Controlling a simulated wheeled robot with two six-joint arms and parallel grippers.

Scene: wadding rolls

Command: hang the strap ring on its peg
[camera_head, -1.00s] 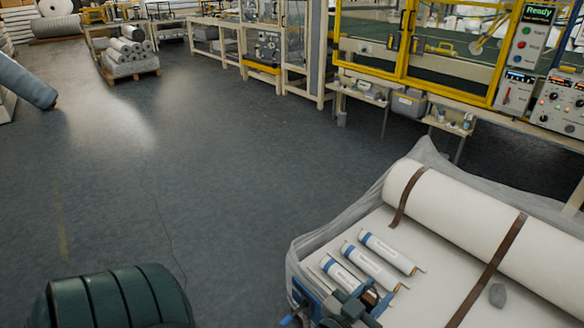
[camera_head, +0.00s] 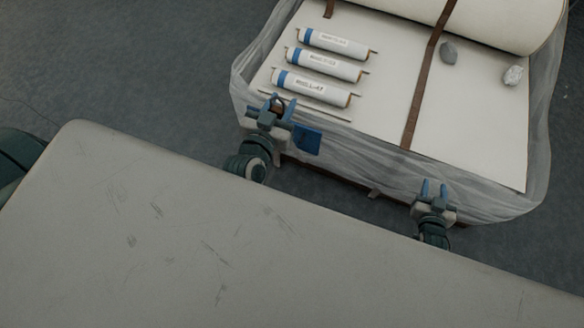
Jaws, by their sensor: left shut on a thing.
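My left gripper (camera_head: 279,104) is at the near left corner of the wrapped pallet load, just in front of the lowest labelled tube. Its blue fingers are closed around a small dark ring (camera_head: 277,99), which looks like the strap ring. A flat blue piece (camera_head: 306,139) shows beside this gripper; I cannot tell whether it is part of it. My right gripper (camera_head: 434,189) is empty at the load's near edge, to the right, with its two blue fingers apart. No peg can be made out in this view.
Several white tubes with blue bands (camera_head: 320,64) lie on the white sheet (camera_head: 470,125). A large cream roll (camera_head: 490,22) with brown straps (camera_head: 428,75) lies behind. Clear plastic wrap (camera_head: 535,140) surrounds the load.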

